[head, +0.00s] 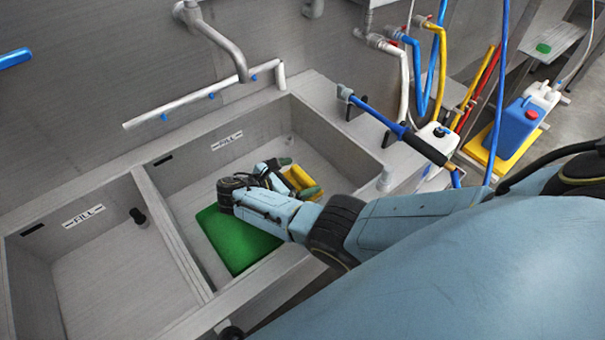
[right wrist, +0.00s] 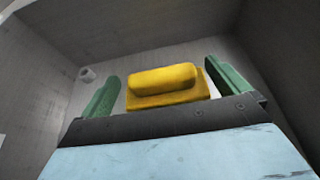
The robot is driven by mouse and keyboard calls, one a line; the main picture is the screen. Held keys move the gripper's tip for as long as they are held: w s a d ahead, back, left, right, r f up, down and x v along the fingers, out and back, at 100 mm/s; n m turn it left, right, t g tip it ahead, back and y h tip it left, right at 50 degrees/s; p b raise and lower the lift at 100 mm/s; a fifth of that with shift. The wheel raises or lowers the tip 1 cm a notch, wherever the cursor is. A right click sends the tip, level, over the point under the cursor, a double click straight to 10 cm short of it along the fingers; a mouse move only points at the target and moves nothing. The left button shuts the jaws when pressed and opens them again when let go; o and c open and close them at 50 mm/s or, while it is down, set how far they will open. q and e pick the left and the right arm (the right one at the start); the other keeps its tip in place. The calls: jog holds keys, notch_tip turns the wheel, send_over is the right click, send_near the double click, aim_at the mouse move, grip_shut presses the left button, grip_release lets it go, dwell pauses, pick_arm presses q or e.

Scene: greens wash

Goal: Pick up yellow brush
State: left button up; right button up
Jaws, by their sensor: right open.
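The yellow brush (head: 299,178) lies in the right-hand sink basin, near its right side. In the right wrist view the yellow brush (right wrist: 164,84) shows a rounded handle on a flat base. My right gripper (head: 300,176) reaches down into this basin. In the right wrist view its two green fingers (right wrist: 166,88) are spread apart, one on each side of the brush. A gap shows on the left of the brush; whether the right finger touches it is unclear. My left gripper is not in view.
A green board (head: 236,240) lies in the same basin under my right arm. A divider (head: 172,228) separates the empty left basin (head: 120,290). A faucet (head: 222,45) and a white pipe (head: 200,97) are above the back rim. Hoses and a spray wand (head: 400,132) are at right.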

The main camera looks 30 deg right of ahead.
aim_at(300, 176)
jog(key=x, duration=0.4)
jog(key=shift+f+b, duration=0.2)
jog(key=shift+b, duration=0.2)
jog(key=c, duration=1.1)
jog(key=shift+o, duration=0.2)
jog(key=shift+r, duration=0.15)
